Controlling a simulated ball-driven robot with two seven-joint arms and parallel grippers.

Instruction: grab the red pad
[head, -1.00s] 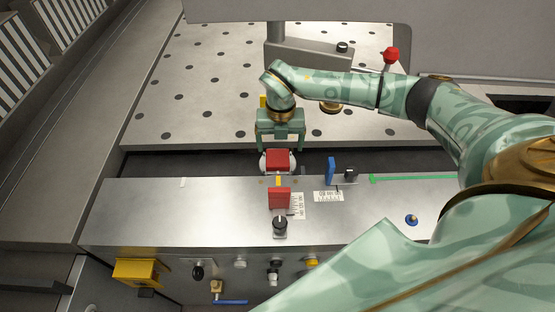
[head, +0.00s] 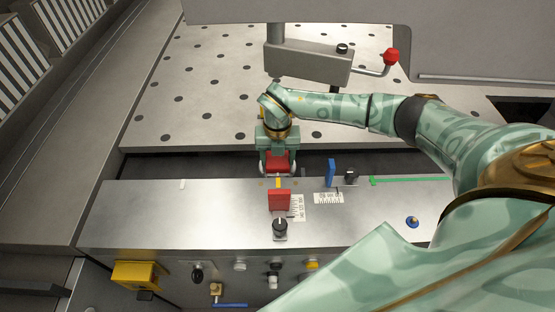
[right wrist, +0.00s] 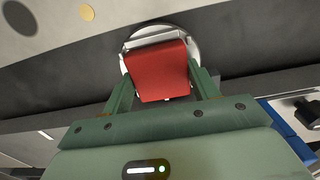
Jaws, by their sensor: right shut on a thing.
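The red pad (head: 277,162) sits on a round pale mount in the dark gap between the perforated table and the steel front ledge. In the right wrist view the red pad (right wrist: 160,71) lies between the two green fingers, with the pale round mount (right wrist: 131,42) behind it. My right gripper (head: 278,168) is shut on the red pad, one finger at each side; it also shows in the right wrist view (right wrist: 161,84). My left gripper is not in view.
A second red block (head: 279,199) stands on the steel ledge (head: 150,215) just in front, near a black knob (head: 280,229). A blue upright piece (head: 331,172) stands to the right. A red-knobbed lever (head: 391,56) is behind the arm.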

